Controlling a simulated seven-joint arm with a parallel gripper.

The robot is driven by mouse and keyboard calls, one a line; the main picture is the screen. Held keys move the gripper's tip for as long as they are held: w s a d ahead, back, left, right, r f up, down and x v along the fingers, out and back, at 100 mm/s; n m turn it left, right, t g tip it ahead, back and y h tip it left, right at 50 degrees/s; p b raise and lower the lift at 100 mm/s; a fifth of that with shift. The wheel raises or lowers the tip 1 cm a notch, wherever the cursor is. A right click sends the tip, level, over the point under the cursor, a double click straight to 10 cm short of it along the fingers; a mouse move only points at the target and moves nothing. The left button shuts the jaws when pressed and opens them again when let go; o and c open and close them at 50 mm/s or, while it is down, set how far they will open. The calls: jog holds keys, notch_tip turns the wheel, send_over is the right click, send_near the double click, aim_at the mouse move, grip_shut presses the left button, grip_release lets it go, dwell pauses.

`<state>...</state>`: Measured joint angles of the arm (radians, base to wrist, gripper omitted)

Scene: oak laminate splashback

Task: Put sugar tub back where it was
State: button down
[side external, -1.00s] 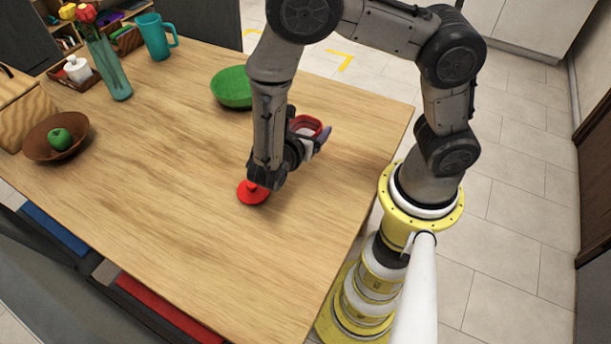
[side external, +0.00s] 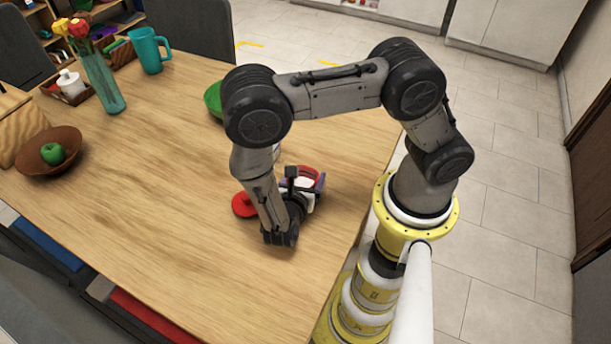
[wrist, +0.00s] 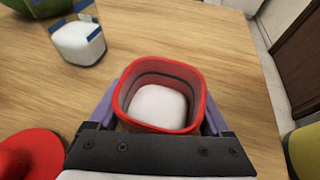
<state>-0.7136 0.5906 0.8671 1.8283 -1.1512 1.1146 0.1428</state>
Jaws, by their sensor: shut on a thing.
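The sugar tub (wrist: 160,110), with a red rim and white contents, is open at the top. My gripper (wrist: 163,92) is shut on it, with a purple finger on each side. In the side external view the tub's red rim (side external: 309,172) shows just right of my wrist, near the table's right edge. I cannot tell whether its base touches the table. A red lid with a knob (wrist: 28,158) lies on the table to the left of my gripper; it also shows in the side external view (side external: 243,205).
A clear container with blue clips and white contents (wrist: 80,40) stands farther off to the left. A green bowl (side external: 213,100) is partly hidden by my arm. A brown bowl with a green apple (side external: 60,165), a vase and a teal mug (side external: 148,50) stand left. The table's middle is clear.

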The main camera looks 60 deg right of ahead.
jog(key=shift+f, duration=0.15)
grip_release()
